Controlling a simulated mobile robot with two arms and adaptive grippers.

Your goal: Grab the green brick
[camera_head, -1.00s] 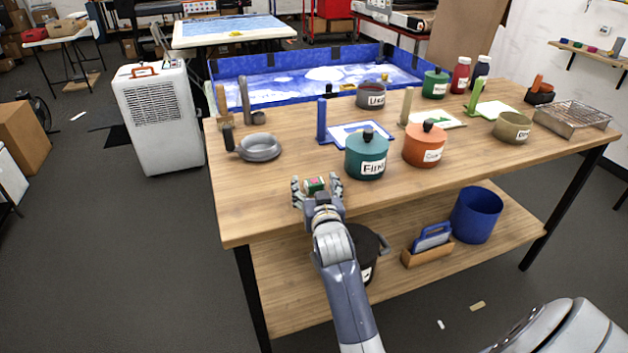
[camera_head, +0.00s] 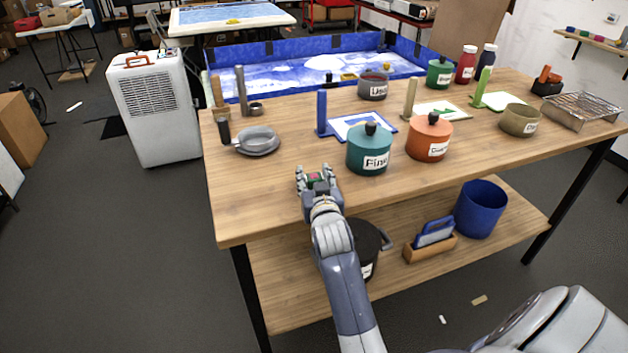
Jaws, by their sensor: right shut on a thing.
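The green brick (camera_head: 314,178) is small and has a red patch on its top. It is at the table's front edge area, left of the teal lidded pot. My right gripper (camera_head: 316,180) is shut on it, with one finger on each side. The fingers and palm hide most of the brick's sides. I cannot tell whether the brick touches the tabletop. My left gripper is not in view.
The teal pot (camera_head: 369,150) stands close to the right of my gripper, with an orange pot (camera_head: 429,138) beyond it. The wooden tabletop (camera_head: 255,190) left of my gripper is clear.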

